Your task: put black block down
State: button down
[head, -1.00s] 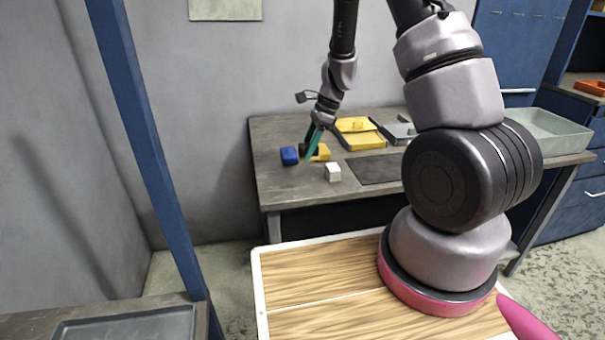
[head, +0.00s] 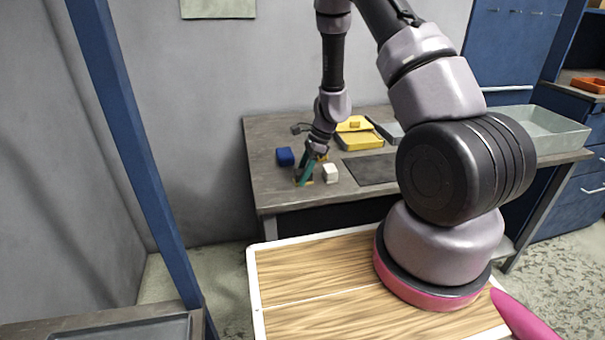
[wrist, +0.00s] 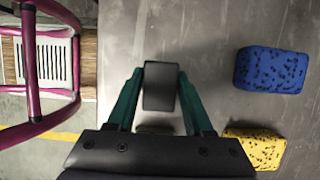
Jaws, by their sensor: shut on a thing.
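The black block (wrist: 160,86) is between the two green fingers of my gripper (wrist: 160,92) in the wrist view. The fingers are shut on its sides. In the head view my gripper (head: 305,174) is low over the left part of the grey table (head: 285,193), left of the white block. The black block is mostly hidden by the fingers there. I cannot tell whether its underside touches the table.
A blue block (head: 285,156) and a yellow block (wrist: 256,147) stand close to my gripper. A white block (head: 330,173) is just right of it. Yellow trays (head: 360,140), a dark mat (head: 371,169) and a grey bin (head: 540,130) lie farther right.

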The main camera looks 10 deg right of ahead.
jog(key=shift+f, duration=0.1)
jog(key=shift+c, duration=1.5)
grip_release()
jog(key=s+d+r+n+t, duration=0.1)
jog(key=d+r+n, duration=0.1)
jog(key=r, duration=0.9)
jog(key=s+d+r+n, duration=0.1)
jog(key=d+r, duration=0.1)
jog(key=r, duration=1)
jog(key=s+d+r+n+t+h, duration=0.2)
jog(key=s+r+n+t, duration=0.4)
jog(key=s+r+n, duration=0.5)
jog(key=s+r, duration=0.9)
jog(key=r, duration=0.1)
jog(key=shift+s+h, duration=0.2)
jog(key=shift+h, duration=0.1)
